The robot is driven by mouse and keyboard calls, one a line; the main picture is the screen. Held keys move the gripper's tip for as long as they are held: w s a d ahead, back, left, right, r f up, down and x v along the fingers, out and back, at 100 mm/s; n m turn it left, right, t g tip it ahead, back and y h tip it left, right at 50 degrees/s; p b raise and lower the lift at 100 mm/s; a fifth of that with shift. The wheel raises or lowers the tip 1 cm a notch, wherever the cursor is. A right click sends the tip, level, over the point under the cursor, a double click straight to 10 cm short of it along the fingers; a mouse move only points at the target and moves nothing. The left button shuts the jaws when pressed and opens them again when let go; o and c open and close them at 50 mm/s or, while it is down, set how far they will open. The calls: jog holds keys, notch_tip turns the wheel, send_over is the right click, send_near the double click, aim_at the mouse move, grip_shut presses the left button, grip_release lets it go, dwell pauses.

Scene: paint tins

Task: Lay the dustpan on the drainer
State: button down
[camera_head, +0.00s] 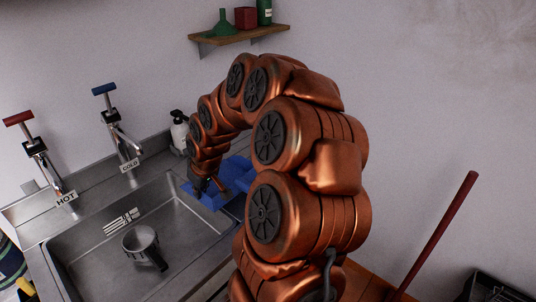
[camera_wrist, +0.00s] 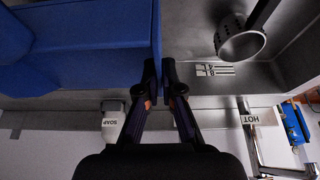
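The blue dustpan (camera_head: 237,174) shows at the right end of the sink in the head view, partly hidden behind my arm. In the wrist view the dustpan (camera_wrist: 85,50) fills the upper left, with a thin upright edge at its right side. My gripper (camera_wrist: 160,72) has a finger on each side of that edge, and the fingers look closed on it. In the head view my gripper (camera_head: 205,186) is small and dark against the dustpan. I cannot single out the drainer; the dustpan and my arm cover the area to the right of the basin.
A metal cup (camera_head: 140,242) lies in the sink basin (camera_head: 185,235). The hot tap (camera_head: 40,160) and cold tap (camera_head: 117,128) stand behind it. A soap bottle (camera_head: 179,130) stands close behind the dustpan. A shelf (camera_head: 240,37) is above; a red pole (camera_head: 437,232) leans at right.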

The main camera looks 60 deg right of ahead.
aim_at(222, 168)
jog(key=s+d, duration=0.5)
jog(key=s+d+b, duration=0.1)
jog(key=s+d, duration=0.1)
jog(key=shift+s+d+r, duration=0.15)
jog(key=shift+d+r, duration=0.05)
jog(key=shift+r, duration=0.15)
jog(key=w+d+p, duration=0.2)
jog(key=w, duration=0.2)
jog(key=w+d+f+p, duration=0.1)
jog(key=w+d+p, duration=0.1)
jog(key=w, duration=0.3)
jog(key=w+d+p, duration=0.2)
jog(key=w+d, duration=0.2)
jog(key=shift+w+f, duration=0.2)
jog(key=shift+w, duration=0.2)
notch_tip(222, 168, down, 2)
jog(key=shift+f+p, duration=0.25)
jog(key=shift+p, duration=0.8)
jog(key=shift+f, duration=0.55)
jog(key=shift+f, duration=0.2)
jog(key=c, duration=1.3)
grip_release()
jog(key=shift+r, duration=0.2)
jog(key=shift+a+b+v, duration=0.1)
jog(key=shift+b+v, duration=0.95)
jog(key=shift+v, duration=1.95)
jog(key=shift+a+b+v, duration=0.15)
jog(key=shift+b+v, duration=0.85)
jog(key=shift+v, duration=2)
